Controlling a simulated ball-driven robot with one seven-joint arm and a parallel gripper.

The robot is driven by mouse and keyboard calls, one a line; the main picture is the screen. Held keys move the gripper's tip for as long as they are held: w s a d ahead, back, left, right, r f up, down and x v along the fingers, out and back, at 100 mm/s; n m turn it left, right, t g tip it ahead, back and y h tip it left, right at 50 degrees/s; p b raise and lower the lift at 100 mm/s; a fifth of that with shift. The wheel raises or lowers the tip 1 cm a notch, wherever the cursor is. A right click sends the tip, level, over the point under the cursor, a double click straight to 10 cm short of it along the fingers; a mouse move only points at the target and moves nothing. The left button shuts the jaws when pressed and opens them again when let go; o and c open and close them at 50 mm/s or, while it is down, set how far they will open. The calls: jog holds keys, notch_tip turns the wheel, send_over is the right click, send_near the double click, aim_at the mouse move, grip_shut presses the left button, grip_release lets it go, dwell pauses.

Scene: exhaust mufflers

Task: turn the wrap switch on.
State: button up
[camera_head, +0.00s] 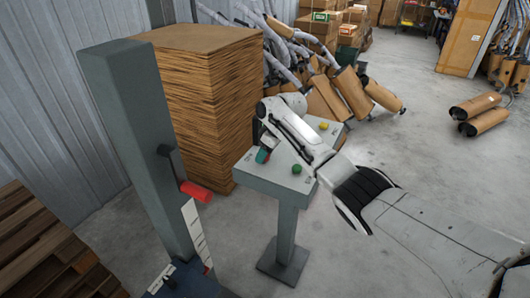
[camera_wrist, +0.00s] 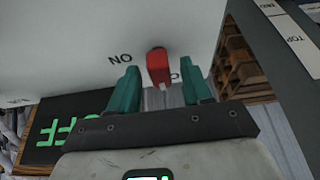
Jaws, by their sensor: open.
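A red switch lever (camera_wrist: 158,66) stands out from a pale panel (camera_wrist: 90,35) in the wrist view, beside lettering that reads ON upside down. More lettering on its right is partly hidden. My gripper (camera_wrist: 161,72) is open, with one teal finger on each side of the red lever; I cannot tell whether either touches it. A dark sign (camera_wrist: 65,130) with green letters, seemingly OFF, shows at lower left. In the head view my gripper (camera_head: 263,155) is at the left side of the grey pedestal console (camera_head: 262,178); the lever cannot be made out there.
The console top has a green button (camera_head: 297,169) and a yellow button (camera_head: 323,126). A grey post (camera_head: 135,130) with a red handle (camera_head: 196,191) stands to the left. A cardboard stack (camera_head: 205,100) is behind.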

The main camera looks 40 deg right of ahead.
jog(key=shift+c, duration=0.5)
grip_shut()
